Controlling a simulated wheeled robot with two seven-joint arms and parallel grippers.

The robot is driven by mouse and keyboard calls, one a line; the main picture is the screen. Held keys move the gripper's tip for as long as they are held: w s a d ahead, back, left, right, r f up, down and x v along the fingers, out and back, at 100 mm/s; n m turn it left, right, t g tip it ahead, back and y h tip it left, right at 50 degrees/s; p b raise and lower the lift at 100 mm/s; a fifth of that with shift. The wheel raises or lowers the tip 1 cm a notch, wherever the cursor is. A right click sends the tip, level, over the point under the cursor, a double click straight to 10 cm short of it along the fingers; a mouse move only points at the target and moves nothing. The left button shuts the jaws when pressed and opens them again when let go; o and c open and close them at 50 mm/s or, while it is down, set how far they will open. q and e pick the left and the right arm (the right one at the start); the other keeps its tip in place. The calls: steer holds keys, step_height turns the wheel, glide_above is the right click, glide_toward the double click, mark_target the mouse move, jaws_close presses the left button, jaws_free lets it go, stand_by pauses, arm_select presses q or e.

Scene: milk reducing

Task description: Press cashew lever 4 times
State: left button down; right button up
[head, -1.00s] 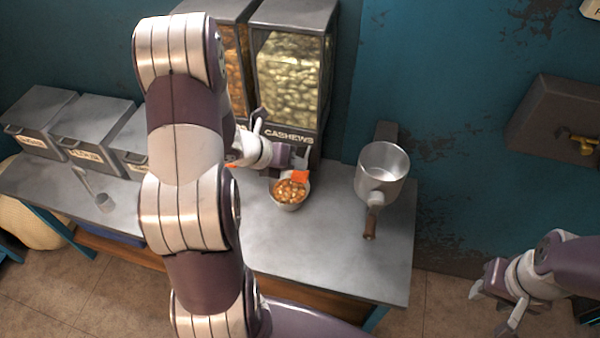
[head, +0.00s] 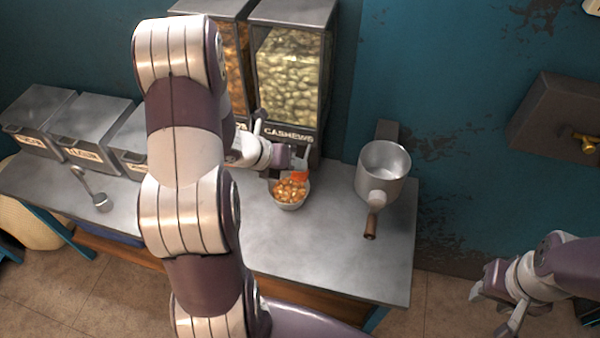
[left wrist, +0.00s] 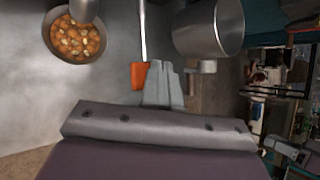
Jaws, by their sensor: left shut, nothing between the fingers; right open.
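The cashew dispenser (head: 288,80) stands against the wall, with a CASHEWS label on its front. Its orange-tipped lever (head: 300,176) sticks out below the label; the orange tip also shows in the left wrist view (left wrist: 139,76). My left gripper (head: 297,156) is shut and empty, close by the orange tip at the dispenser's front. In the left wrist view its fingers (left wrist: 163,78) appear right beside the tip; I cannot tell whether they touch. A bowl (head: 291,205) of nuts sits below the spout. My right gripper (head: 494,312) is open, off to the right of the table.
A metal pot (head: 384,165) with a wooden-tipped handle stands on the counter to the right. A second dispenser (head: 236,60) is partly hidden by my left arm. Lidded bins (head: 88,130) and a ladle (head: 97,198) are at the left. The counter's front (head: 330,260) is clear.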

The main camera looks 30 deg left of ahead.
arm_select(q)
steer(key=shift+f+b, duration=1.25)
steer(key=shift+b, duration=0.05)
stand_by(1.0)
stand_by(0.4)
steer(key=shift+r+p, duration=1.35)
steer(key=shift+r, duration=0.35)
step_height(320, 180, up, 5)
steer(key=p, duration=0.4)
stand_by(1.6)
